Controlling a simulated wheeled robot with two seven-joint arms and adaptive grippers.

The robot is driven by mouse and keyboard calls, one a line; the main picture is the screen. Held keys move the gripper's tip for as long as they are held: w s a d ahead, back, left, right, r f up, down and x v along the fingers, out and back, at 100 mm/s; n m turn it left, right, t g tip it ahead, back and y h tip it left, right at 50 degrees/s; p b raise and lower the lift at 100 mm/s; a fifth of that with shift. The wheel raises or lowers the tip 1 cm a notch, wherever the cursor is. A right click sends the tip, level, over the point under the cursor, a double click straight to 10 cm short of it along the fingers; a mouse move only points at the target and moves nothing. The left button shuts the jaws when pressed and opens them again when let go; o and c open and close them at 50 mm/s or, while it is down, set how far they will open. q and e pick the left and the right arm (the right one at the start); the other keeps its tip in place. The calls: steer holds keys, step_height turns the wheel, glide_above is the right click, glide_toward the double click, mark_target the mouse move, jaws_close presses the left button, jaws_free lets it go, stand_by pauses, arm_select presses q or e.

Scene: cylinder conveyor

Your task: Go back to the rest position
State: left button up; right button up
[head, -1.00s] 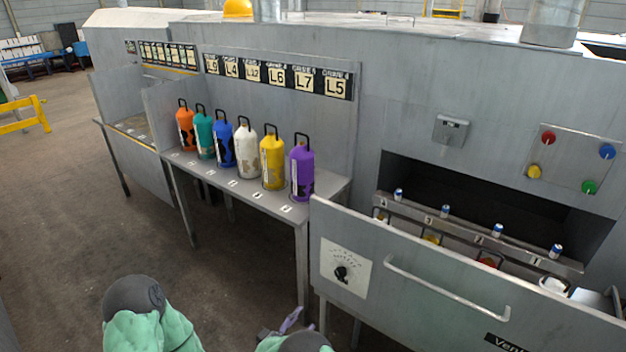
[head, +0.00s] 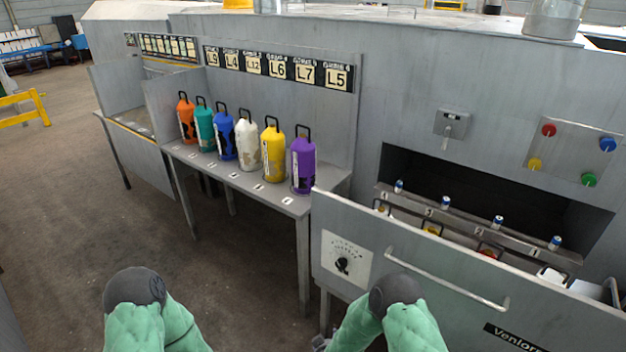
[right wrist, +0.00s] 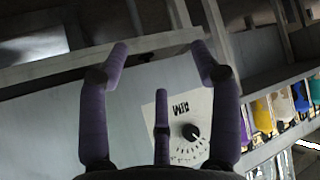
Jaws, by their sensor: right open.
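My right gripper (right wrist: 160,70) shows in the right wrist view with its purple fingers spread and nothing between them. It faces the grey front panel with the white dial plate (right wrist: 180,125). In the head view my green right arm (head: 400,320) comes in at the bottom, in front of the dial plate (head: 344,260), and its gripper is mostly hidden below the arm. My left arm (head: 140,305) is at the bottom left; its gripper is out of the frame.
A grey table (head: 240,182) holds a row of coloured cylinders, with a purple one (head: 302,165) at its right end. A grey drawer with a bar handle (head: 445,282) stands out at the right, below an open bay. The floor (head: 80,220) at the left is clear.

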steer(key=s+d+m+g+y, duration=0.1)
steer(key=s+g, duration=0.3)
steer(key=s, duration=0.9)
steer(key=s+d+m+g+y, duration=0.2)
steer(key=s+d+g+y, duration=0.1)
steer(key=s, duration=1)
steer(key=shift+d+f+g+y, duration=0.3)
steer(key=shift+g+y, duration=0.3)
steer(key=shift+g, duration=0.4)
steer(key=shift+a, duration=0.1)
